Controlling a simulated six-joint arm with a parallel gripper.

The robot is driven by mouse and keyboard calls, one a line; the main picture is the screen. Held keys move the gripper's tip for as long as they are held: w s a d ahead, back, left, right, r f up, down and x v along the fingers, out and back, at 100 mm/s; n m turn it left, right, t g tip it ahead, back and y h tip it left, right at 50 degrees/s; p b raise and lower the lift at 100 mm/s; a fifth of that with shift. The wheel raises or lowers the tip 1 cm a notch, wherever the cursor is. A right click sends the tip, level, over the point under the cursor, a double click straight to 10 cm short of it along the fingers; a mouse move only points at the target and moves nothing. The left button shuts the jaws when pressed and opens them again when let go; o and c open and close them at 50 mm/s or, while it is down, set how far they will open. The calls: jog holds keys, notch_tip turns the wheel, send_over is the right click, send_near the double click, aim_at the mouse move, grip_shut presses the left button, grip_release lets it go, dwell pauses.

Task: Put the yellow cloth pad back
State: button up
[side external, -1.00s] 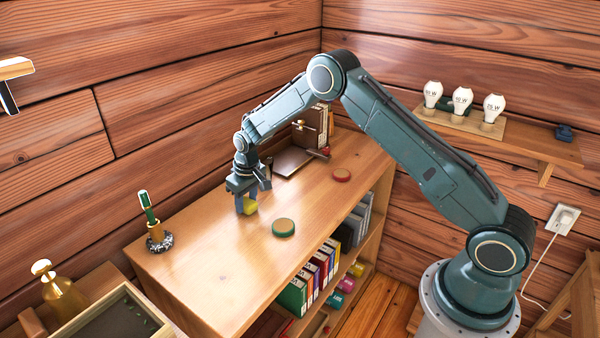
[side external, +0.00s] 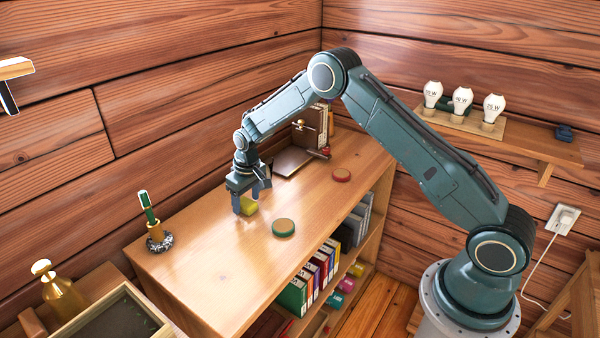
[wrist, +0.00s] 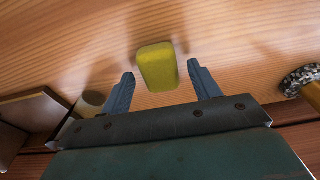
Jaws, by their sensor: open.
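The yellow cloth pad (side external: 248,207) is on the wooden cabinet top, left of the green-edged round disc. In the wrist view the pad (wrist: 158,66) shows as a small rounded yellow block, lying between and just beyond the fingertips. My gripper (side external: 251,200) is open and low over the cabinet top, with its fingers around the pad's place. In the wrist view both gripper fingers (wrist: 161,74) are apart from the pad, with a gap on each side. One finger partly hides the pad in the side view.
A round green-edged disc (side external: 283,228) and a red disc (side external: 341,175) lie on the cabinet top (side external: 205,255). A green-handled brush in a speckled holder (side external: 159,242) stands at the left end. A brown box-like stand (side external: 306,133) is at the back. The left front top is clear.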

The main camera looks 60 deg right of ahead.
aim_at(251, 204)
notch_tip(251, 204, up, 12)
jog(key=s, duration=0.1)
jog(key=shift+s+f, duration=0.25)
jog(key=shift+s, duration=0.1)
dwell(0.6)
jog(key=s+a+r+t, duration=0.2)
jog(key=s+a+r, duration=0.1)
jog(key=s+r, duration=1.55)
jog(key=s+a+t, duration=0.1)
jog(key=s, duration=1.9)
jog(key=shift+s+t, duration=0.4)
